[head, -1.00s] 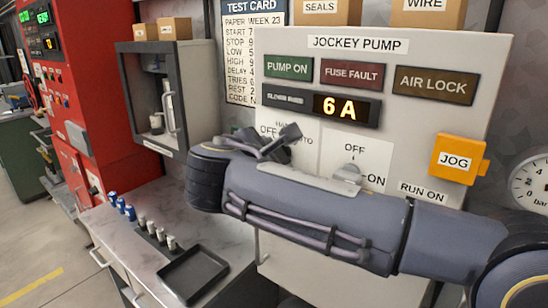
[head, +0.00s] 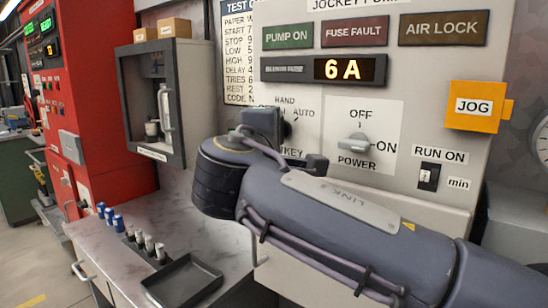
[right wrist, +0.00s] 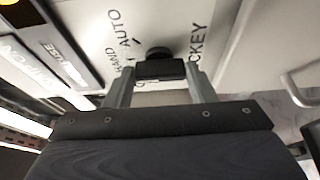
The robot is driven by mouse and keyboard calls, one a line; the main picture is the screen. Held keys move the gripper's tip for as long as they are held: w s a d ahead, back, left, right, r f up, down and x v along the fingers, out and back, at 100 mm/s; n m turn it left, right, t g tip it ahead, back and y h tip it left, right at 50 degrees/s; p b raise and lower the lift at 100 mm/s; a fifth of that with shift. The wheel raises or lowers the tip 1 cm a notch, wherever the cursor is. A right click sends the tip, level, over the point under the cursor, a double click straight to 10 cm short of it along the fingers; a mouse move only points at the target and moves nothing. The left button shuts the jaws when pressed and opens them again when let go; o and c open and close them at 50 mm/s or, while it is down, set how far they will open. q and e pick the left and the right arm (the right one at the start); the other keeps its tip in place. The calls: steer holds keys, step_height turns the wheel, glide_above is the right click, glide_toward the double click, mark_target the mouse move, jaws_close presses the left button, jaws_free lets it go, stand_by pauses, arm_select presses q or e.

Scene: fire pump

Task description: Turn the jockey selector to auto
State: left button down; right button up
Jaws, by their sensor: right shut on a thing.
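The jockey selector is on the pale jockey pump panel (head: 300,45), among the HAND, AUTO and JOCKEY labels. Its black knob (right wrist: 158,68) sits between my fingers in the right wrist view. My right gripper (right wrist: 160,82) is shut on that knob. In the head view my right gripper (head: 265,122) is in front of the selector and my arm hides most of it and part of its labels. I cannot tell exactly where the knob points. My left gripper is not in view.
To the right are a grey POWER switch (head: 355,143), a RUN ON dial (head: 428,177) and an orange JOG box (head: 475,106). The display (head: 342,69) reads 6 A. Below left, a counter holds a black tray (head: 182,281) and several small cylinders.

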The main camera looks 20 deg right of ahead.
steer(key=shift+w+a+f+m+t+h+b, duration=0.15)
steer(key=shift+m+h+b, duration=0.5)
steer(key=shift+m+b, duration=1.2)
steer(key=shift+s+d+f+m+t+h+b, duration=0.2)
steer(key=shift+m+h+b, duration=0.5)
steer(key=shift+m+b, duration=1.15)
steer(key=shift+w+a+f+m+t+h+b, duration=0.2)
steer(key=shift+m+h+b, duration=0.45)
steer(key=shift+m+b, duration=1.15)
steer(key=shift+r, duration=0.1)
steer(key=o, duration=1)
steer(key=v, duration=0.7)
steer(key=shift+s+a+b, duration=0.2)
steer(key=shift+s+b, duration=0.1)
steer(key=shift+b, duration=0.1)
